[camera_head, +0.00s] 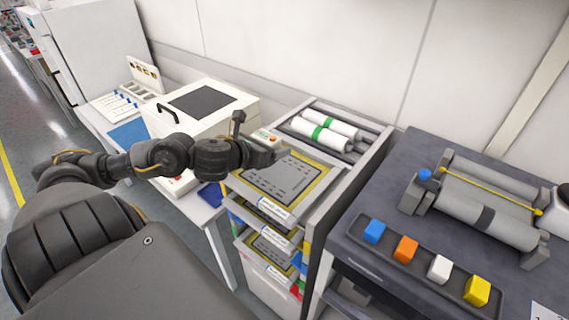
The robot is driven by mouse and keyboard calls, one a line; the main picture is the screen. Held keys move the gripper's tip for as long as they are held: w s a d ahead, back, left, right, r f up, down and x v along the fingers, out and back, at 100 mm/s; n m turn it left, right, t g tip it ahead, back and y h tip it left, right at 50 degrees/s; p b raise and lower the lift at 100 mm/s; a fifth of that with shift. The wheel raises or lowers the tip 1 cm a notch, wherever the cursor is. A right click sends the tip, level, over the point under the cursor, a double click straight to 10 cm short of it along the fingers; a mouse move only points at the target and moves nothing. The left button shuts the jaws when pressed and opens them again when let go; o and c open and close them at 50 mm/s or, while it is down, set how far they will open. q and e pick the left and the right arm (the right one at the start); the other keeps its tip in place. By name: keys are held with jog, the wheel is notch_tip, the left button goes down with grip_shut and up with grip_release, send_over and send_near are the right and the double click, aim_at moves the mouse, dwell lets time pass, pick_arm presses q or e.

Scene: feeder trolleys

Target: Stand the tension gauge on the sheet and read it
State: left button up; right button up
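A grey patterned sheet in a yellow-edged frame (285,178) lies flat in the top level of the middle trolley. A small cream block with an orange-red spot, which looks like the tension gauge (267,137), is at the far left corner of that level. My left gripper (257,138) is right at the block, its dark fingers spread on either side of it. A gap shows between one finger and the block. The near finger and wrist hide the block's lower part, so its contact with the sheet or frame is unclear. My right gripper is out of view.
Rollers with white and green sleeves (323,133) lie behind the sheet. A dark table (345,225) at right holds a roller unit (480,205) and a tray of coloured blocks (420,264). A white lidded machine (204,107) stands behind my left arm.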

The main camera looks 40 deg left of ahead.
aim_at(284, 170)
pick_arm(q)
jog(key=w+f, duration=0.1)
jog(key=d+f, duration=0.1)
jog(key=w+f, duration=0.1)
jog(key=shift+w+d+f, duration=0.2)
jog(key=shift+w+d, duration=0.1)
jog(key=shift+w+d+f, duration=0.15)
jog(key=shift+w+f, duration=0.1)
jog(key=shift+f, duration=0.05)
jog(key=shift+w+d+f+b, duration=0.1)
jog(key=shift+f+b, duration=0.1)
jog(key=shift+b, duration=0.1)
jog(key=shift+f, duration=1.55)
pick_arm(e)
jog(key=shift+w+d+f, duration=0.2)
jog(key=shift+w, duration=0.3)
pick_arm(q)
jog(key=shift+f, duration=0.15)
jog(key=o, duration=1.4)
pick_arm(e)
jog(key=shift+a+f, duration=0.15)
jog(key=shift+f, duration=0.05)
